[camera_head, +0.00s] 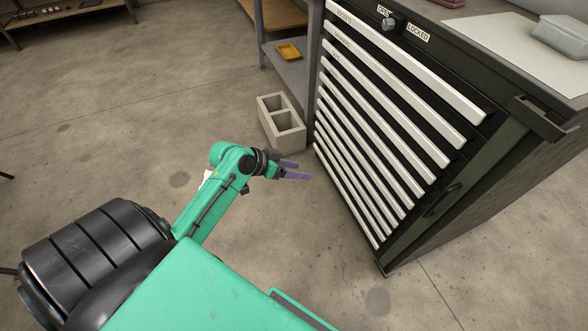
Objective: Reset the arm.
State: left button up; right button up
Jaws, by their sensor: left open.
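My left arm comes in from the lower left, green with black joints. Its gripper (301,170) is open and empty, with two purple fingers pointing right. It hangs in front of the lower left side of a dark tool cabinet (440,205), apart from the drawer fronts as far as I can see. My right arm and right gripper are not in view.
The cabinet has several drawers with white fronts (395,95) and a knob (390,24) between labels "OPEN" and "LOCKED". A grey container (562,36) stands on top. A concrete block (281,121) lies beside the cabinet. A yellow tray (289,52) sits on a shelf.

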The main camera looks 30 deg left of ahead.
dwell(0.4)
